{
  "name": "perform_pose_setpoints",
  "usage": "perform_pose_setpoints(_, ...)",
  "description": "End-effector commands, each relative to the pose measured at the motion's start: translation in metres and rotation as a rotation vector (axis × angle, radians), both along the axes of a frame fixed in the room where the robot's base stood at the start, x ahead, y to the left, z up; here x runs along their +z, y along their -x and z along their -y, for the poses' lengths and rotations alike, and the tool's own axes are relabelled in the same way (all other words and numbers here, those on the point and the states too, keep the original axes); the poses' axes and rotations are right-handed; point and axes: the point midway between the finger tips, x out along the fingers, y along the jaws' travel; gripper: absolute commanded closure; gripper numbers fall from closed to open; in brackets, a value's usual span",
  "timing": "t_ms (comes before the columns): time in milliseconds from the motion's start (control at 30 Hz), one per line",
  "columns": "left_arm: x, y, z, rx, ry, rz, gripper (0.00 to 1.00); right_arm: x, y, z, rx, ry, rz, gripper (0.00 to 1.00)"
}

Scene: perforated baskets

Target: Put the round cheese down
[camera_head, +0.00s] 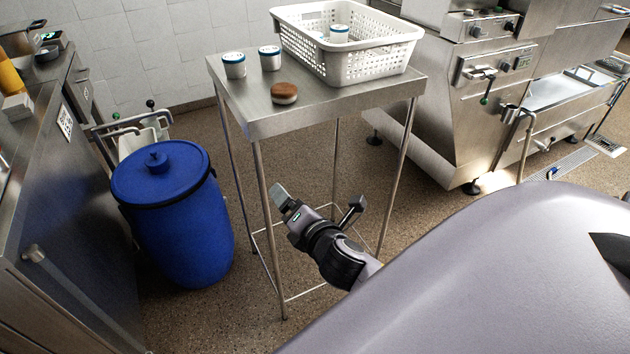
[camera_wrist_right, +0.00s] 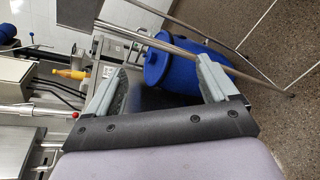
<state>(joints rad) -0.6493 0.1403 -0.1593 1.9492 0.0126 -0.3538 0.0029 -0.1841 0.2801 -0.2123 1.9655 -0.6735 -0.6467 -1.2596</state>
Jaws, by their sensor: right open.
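The round cheese (camera_head: 284,93), brown on top with a pale band around its side, lies on the steel table (camera_head: 330,103) near its front edge in the head view. It stands apart from the basket and cups. My right gripper (camera_head: 318,198) is open and empty, in front of and below the tabletop, clear of the cheese. In the right wrist view its two fingers (camera_wrist_right: 160,84) are spread wide with nothing between them. The cheese is not visible in the wrist view. My left gripper is not in view.
A white perforated basket (camera_head: 375,66) stands on the table with white cups inside. Two white cups with blue lids (camera_head: 234,66) (camera_head: 270,58) stand left of it. A blue barrel (camera_head: 180,225) stands left of the table. The table's front right is bare.

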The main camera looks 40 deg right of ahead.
Motion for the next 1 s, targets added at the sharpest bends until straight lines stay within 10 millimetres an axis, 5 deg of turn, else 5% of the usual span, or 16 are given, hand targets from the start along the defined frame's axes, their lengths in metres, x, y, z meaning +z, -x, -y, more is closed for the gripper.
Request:
perform_pose_setpoints(200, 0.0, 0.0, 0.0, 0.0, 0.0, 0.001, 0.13, -0.083, 0.066, -0.039, -0.134, -0.799, -0.117, 0.14)
perform_pose_setpoints(500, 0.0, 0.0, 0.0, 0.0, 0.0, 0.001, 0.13, -0.14, 0.15, -0.077, -0.532, -1.696, -0.203, 0.14)
perform_pose_setpoints(700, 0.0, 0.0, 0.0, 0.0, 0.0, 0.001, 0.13, -0.148, 0.17, -0.084, -0.673, -1.916, -0.204, 0.14)
perform_pose_setpoints(1000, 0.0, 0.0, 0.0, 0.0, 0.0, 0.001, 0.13, -0.149, 0.171, -0.084, -0.682, -1.931, -0.203, 0.14)
